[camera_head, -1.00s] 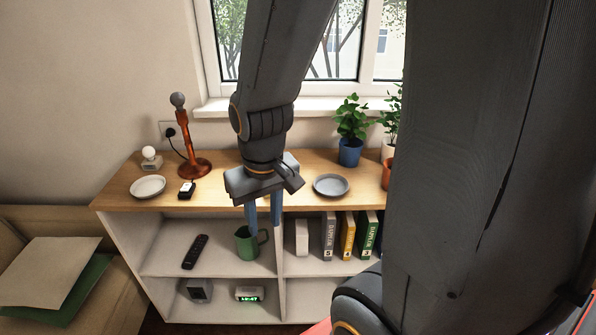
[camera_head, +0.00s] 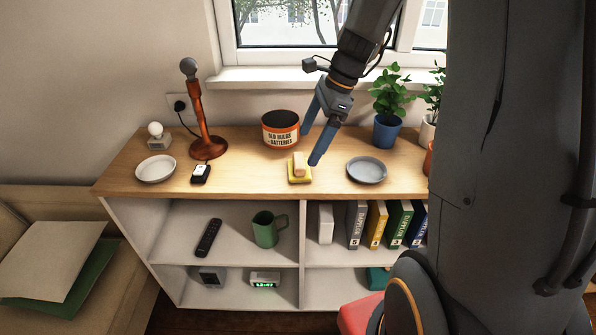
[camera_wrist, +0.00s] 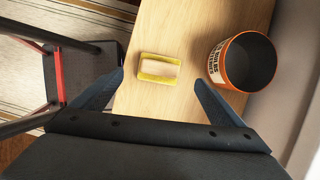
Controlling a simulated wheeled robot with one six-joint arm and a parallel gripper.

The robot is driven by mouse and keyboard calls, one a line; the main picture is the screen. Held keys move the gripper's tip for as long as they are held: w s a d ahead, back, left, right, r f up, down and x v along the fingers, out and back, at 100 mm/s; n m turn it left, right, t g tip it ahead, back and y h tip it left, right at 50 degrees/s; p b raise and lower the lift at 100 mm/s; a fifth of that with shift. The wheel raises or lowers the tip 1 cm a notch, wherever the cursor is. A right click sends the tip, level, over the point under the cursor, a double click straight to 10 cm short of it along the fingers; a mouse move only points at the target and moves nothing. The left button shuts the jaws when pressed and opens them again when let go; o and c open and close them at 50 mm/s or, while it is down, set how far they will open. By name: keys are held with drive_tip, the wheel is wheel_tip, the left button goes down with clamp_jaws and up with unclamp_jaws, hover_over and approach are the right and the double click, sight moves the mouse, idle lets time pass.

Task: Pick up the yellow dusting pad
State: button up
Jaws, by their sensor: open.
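The yellow dusting pad (camera_head: 300,178) lies on the wooden shelf top, with a pale wooden grip block on it. In the wrist view, the pad (camera_wrist: 145,78) lies beyond the fingertips, between their lines. My gripper (camera_head: 311,136) is open and empty, its blue fingers above the shelf top, close to the pad and to its right in the head view. The fingers also show in the wrist view (camera_wrist: 159,78), spread apart on either side. They appear clear of the pad.
An orange and black bin (camera_head: 281,131) labelled for old bulbs and batteries stands behind the pad, close to the fingers. A grey plate (camera_head: 367,170) lies to the right, potted plants (camera_head: 388,128) beyond it. A lamp-like orange stand (camera_head: 206,146) and white plate (camera_head: 156,169) are left.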

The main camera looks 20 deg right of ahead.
sight(300, 160)
drive_tip(key=shift+w+f+m, duration=0.2)
drive_tip(key=shift+w+m, duration=0.1)
drive_tip(key=shift+a+f, duration=0.15)
drive_tip(key=shift+f, duration=0.2)
drive_tip(key=x, duration=0.2)
drive_tip(key=p+x, duration=0.1)
drive_tip(key=x, duration=0.3)
drive_tip(key=shift+s+a+f+p, duration=0.2)
drive_tip(key=shift+a+f+p, duration=0.05)
drive_tip(key=shift+a+p, duration=0.05)
drive_tip(key=c, duration=1.2)
drive_tip(key=shift+o, duration=0.2)
drive_tip(key=shift+r, duration=0.1)
wheel_tip(300, 160, up, 10)
drive_tip(key=shift+f+b, duration=0.1)
drive_tip(key=shift+b, duration=0.45)
